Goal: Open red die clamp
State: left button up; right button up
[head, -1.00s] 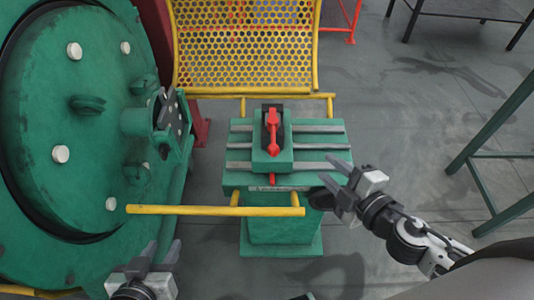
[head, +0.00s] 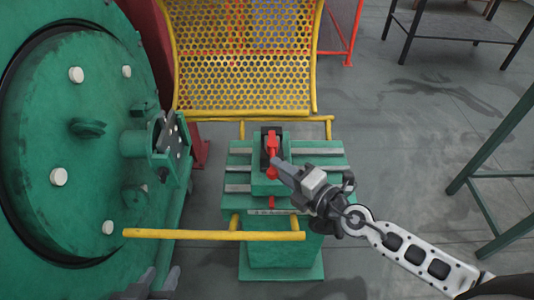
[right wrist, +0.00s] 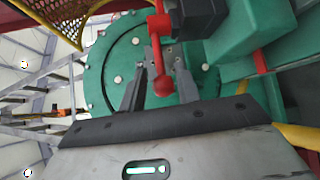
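The red die clamp (head: 272,145) sits on a green block on the green slotted table (head: 240,188). Its red lever with a round knob (right wrist: 163,87) shows in the right wrist view. My right gripper (head: 278,168) is at the clamp in the head view and covers part of the lever's near end. In the right wrist view its fingers (right wrist: 160,88) are apart, with the knob seen between them; I cannot tell whether they touch it.
A large green disc (head: 70,140) of the machine stands at the left. A yellow mesh guard (head: 240,60) is behind the table, and a yellow rail (head: 210,235) runs in front. A green frame (head: 490,150) stands at the right; floor between is clear.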

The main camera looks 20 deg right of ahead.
aim_at(272, 152)
jog(key=x, duration=0.5)
jog(key=shift+w+a+f, duration=0.1)
grip_shut()
